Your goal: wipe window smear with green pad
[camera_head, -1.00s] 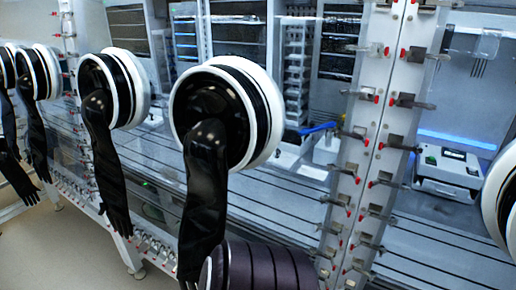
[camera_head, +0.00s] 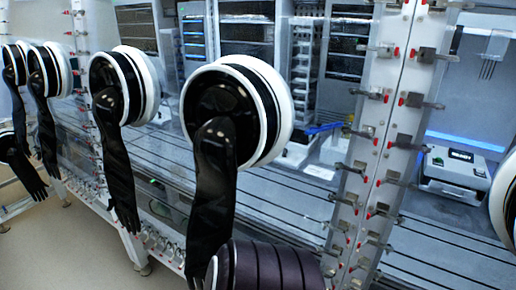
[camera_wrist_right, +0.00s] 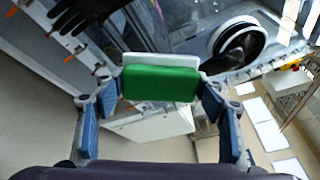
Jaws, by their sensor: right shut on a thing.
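The green pad (camera_wrist_right: 160,84) shows in the right wrist view, with a white backing (camera_wrist_right: 160,59) along its far side. My right gripper (camera_wrist_right: 160,88) is shut on the pad, with one finger at each end of it. The clear front window (camera_head: 300,165) of the glovebox row spans the head view. I cannot make out a smear on it. My right gripper and the pad are not in the head view, where a dark ribbed arm part of mine shows at the bottom. My left gripper is in neither view.
Several white-ringed glove ports (camera_head: 236,115) with hanging black gloves (camera_head: 212,200) stick out from the window. A metal post (camera_head: 375,140) with red-tipped clamps stands right of the middle. A white instrument (camera_head: 453,172) sits behind the window. Open floor (camera_head: 70,245) lies at lower left.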

